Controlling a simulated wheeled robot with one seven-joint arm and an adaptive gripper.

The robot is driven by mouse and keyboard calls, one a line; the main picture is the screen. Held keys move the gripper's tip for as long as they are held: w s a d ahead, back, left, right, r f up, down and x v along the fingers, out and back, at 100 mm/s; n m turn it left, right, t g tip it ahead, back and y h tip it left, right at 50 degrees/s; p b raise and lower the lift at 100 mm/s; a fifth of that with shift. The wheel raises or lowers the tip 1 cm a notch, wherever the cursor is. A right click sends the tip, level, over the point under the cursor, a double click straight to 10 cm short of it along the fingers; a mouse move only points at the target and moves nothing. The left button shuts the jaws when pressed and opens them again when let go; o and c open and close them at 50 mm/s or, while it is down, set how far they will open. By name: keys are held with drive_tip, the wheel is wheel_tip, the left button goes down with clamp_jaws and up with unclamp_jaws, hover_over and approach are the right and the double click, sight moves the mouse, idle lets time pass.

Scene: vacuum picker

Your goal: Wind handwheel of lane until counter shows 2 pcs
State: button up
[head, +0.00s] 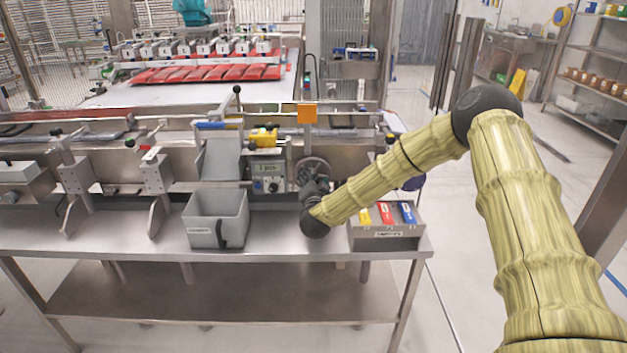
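The handwheel (313,164) is a dark round wheel on the front of the machine, right of the control box. My gripper (312,184) is at the wheel's lower part, in front of it. The fingers are dark and small, so I cannot tell whether they are shut on the wheel or its handle. The counter (266,169) is a small display on the grey control box left of the wheel; its digits are too small to read. My arm reaches in from the right and hides part of the machine front.
A grey bin (215,215) stands on the steel bench (130,235) below a chute (221,158). A grey box (385,238) with yellow, red and blue packets is at the bench's right end, near my forearm. An orange plate (307,113) stands above the wheel.

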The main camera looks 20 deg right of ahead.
drive_tip(key=shift+f, duration=0.1)
drive_tip(key=shift+s+a, duration=0.25)
drive_tip(key=shift+s, duration=0.2)
drive_tip(key=v, duration=1.1)
drive_tip(key=s+a+f+n+g+y+p, duration=0.1)
drive_tip(key=s+a+f+n+g+y, duration=0.25)
drive_tip(key=s+f, duration=0.55)
drive_tip(key=s+a+f+n+g+y+p, duration=0.1)
drive_tip(key=s+a+f+n+g+y, duration=0.25)
drive_tip(key=s+f, duration=0.5)
drive_tip(key=s+d+f+n+g+p, duration=0.1)
drive_tip(key=s+f+g, duration=0.2)
drive_tip(key=s, duration=0.9)
drive_tip(key=s+d+f+n+g+h+p, duration=0.1)
drive_tip(key=s+d+f+n+g+p, duration=0.1)
drive_tip(key=s, duration=0.9)
drive_tip(key=s+d+f+n+g+h+p, duration=0.1)
drive_tip(key=s+f+g, duration=0.3)
drive_tip(key=s, duration=0.8)
drive_tip(key=shift+s+d+f+n+g+p, duration=0.35)
drive_tip(key=shift+d+n+g+p, duration=0.1)
drive_tip(key=shift+d+g, duration=0.25)
